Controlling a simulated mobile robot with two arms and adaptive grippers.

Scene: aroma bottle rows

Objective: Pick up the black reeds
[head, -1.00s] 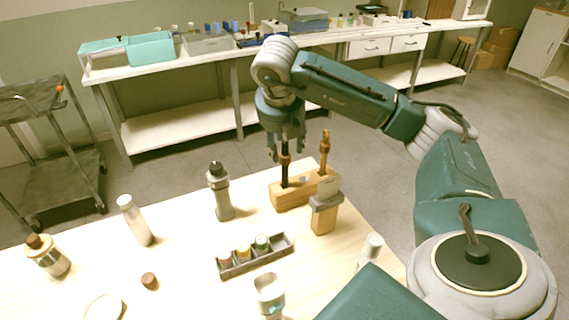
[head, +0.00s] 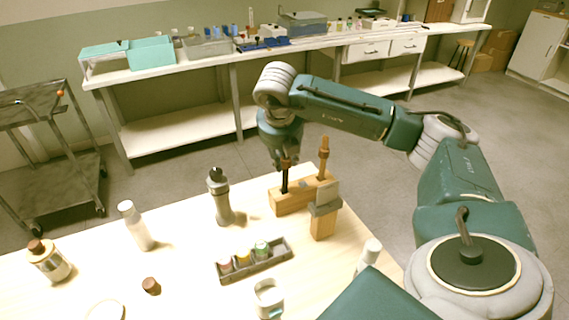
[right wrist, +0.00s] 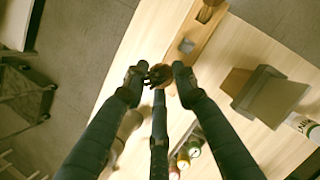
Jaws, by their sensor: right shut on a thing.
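The black reeds (head: 285,181) stand upright in the left part of a wooden block (head: 292,202) on the table, with a brown band near the top. My right gripper (head: 286,160) is over them from above, shut on their upper end. In the right wrist view the fingers of my right gripper (right wrist: 158,77) close around the dark tip and brown band of the black reeds (right wrist: 160,74). Their lower part is hidden there. My left gripper is not in view.
Lighter brown reeds (head: 323,158) stand in the same block, to the right. A tray of small coloured jars (head: 253,260) lies nearer.

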